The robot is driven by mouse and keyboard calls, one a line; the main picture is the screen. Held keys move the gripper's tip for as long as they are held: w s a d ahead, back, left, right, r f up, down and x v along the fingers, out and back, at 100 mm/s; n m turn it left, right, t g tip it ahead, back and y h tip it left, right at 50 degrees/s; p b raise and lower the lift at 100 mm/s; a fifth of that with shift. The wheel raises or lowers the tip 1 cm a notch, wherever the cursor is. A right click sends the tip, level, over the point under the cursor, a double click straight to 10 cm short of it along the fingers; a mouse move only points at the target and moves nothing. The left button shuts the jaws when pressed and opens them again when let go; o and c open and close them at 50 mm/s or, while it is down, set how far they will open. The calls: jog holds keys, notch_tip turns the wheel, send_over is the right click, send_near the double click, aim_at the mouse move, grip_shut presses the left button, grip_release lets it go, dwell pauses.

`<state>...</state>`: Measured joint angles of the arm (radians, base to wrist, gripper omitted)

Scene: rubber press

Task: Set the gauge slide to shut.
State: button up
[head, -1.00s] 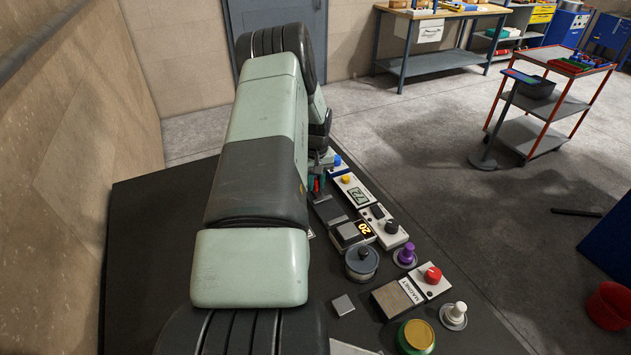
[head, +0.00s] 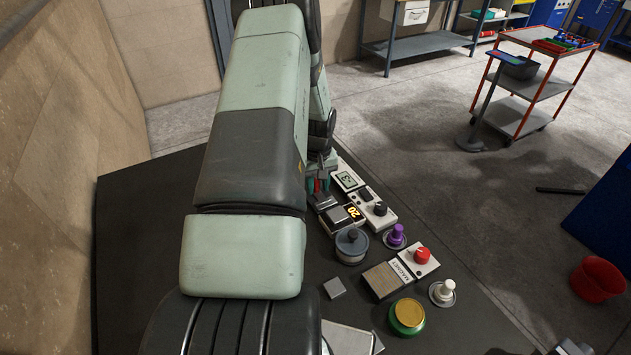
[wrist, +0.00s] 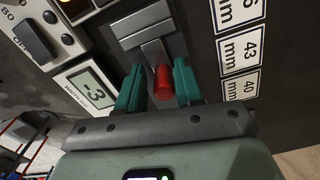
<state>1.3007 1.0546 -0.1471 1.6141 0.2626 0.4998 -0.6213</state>
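The gauge slide has a red knob (wrist: 163,82) on a dark grey track, with light metal jaw pieces (wrist: 150,32) above it in the wrist view. My gripper (wrist: 160,88) has teal fingers on both sides of the red knob. A narrow gap shows on the knob's left; its right side is very near or touching the finger. In the head view my gripper (head: 318,186) is partly hidden by my arm, at the far end of the row of devices. A small display (wrist: 86,90) beside the slide reads about 3, sign unclear.
Labels with 40, 43 and another mm value (wrist: 238,50) lie right of the slide. In the head view a block with a lit 20 (head: 353,212), a grey round pot (head: 351,246), a purple knob (head: 396,236) and a red-button box (head: 422,256) stand close by. The table's left part is bare.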

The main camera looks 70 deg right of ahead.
aim_at(316, 181)
jog(key=shift+o, duration=0.8)
jog(key=shift+w, duration=0.1)
jog(key=shift+d, duration=0.1)
jog(key=shift+w+r, duration=0.1)
jog(key=shift+r, duration=0.1)
notch_tip(316, 181, up, 10)
jog(key=shift+r, duration=0.2)
